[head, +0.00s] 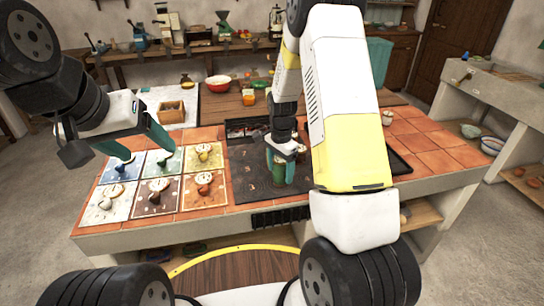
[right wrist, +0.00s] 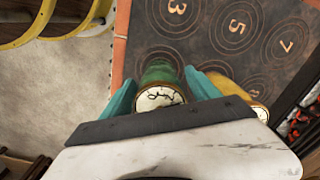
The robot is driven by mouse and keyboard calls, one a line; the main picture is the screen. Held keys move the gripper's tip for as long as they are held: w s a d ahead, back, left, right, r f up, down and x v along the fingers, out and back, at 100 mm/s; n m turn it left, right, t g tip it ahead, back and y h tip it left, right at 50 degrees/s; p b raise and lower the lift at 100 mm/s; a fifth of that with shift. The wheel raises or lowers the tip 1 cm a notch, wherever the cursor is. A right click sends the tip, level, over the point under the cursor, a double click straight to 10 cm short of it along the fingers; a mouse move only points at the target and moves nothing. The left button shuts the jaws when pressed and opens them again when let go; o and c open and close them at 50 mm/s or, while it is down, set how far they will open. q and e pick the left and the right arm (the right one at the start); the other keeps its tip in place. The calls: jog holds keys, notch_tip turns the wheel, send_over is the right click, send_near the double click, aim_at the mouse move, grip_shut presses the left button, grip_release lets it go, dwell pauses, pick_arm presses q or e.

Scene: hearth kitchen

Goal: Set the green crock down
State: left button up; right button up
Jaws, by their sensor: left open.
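The green crock (right wrist: 160,76) with a pale marked lid is between the teal fingers of my right gripper (right wrist: 161,92) in the right wrist view. The fingers touch its sides, so the gripper is shut on it. In the head view the green crock (head: 278,172) is upright over the dark hob plate (head: 248,180), below my right gripper (head: 281,160). I cannot tell whether its base touches the plate. My left gripper (head: 146,158) is open and empty above the patterned mats at the left.
An ochre crock (right wrist: 232,88) stands close beside the green one. The plate carries numbered rings (right wrist: 238,27). Several coloured mats (head: 115,195) with small lidded things lie left of the plate. Orange tiles (head: 432,140) at the right are mostly clear.

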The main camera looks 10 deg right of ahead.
notch_tip(320, 180, up, 12)
jog(key=shift+f, duration=0.1)
jog(key=s+a+r+n+t+y, duration=0.1)
jog(key=s+r+n+t, duration=0.2)
jog(key=s+r+n, duration=0.3)
jog(key=s+a+r+n+t+y, duration=0.1)
jog(key=s+r+n+t, duration=0.2)
jog(key=s+r, duration=0.9)
jog(key=s+n, duration=0.3)
jog(key=s, duration=0.3)
jog(key=shift+s+r+n, duration=0.15)
jog(key=shift+r+n, duration=0.05)
jog(key=shift+n, duration=0.2)
